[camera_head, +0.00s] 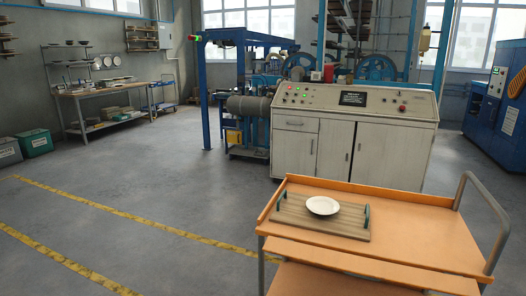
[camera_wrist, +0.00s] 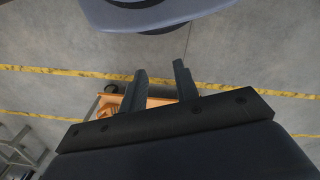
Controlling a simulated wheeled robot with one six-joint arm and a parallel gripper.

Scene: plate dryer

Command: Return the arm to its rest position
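My gripper (camera_wrist: 159,68) shows in the wrist view with its two dark fingers apart. Nothing is between them; bare floor and a yellow line show through the gap. My arm and gripper are not in the head view. In the head view, a white plate (camera_head: 322,205) lies on a wooden tray (camera_head: 345,231) with dark handles. The tray rests on the top of an orange cart (camera_head: 420,250) at the lower right. Part of the orange cart also shows behind the fingers in the wrist view (camera_wrist: 112,99).
A cream control cabinet (camera_head: 385,150) stands behind the cart, with blue machinery around it. A blue machine (camera_head: 495,125) is at the right. The floor (camera_head: 150,190) left of the cart is clear.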

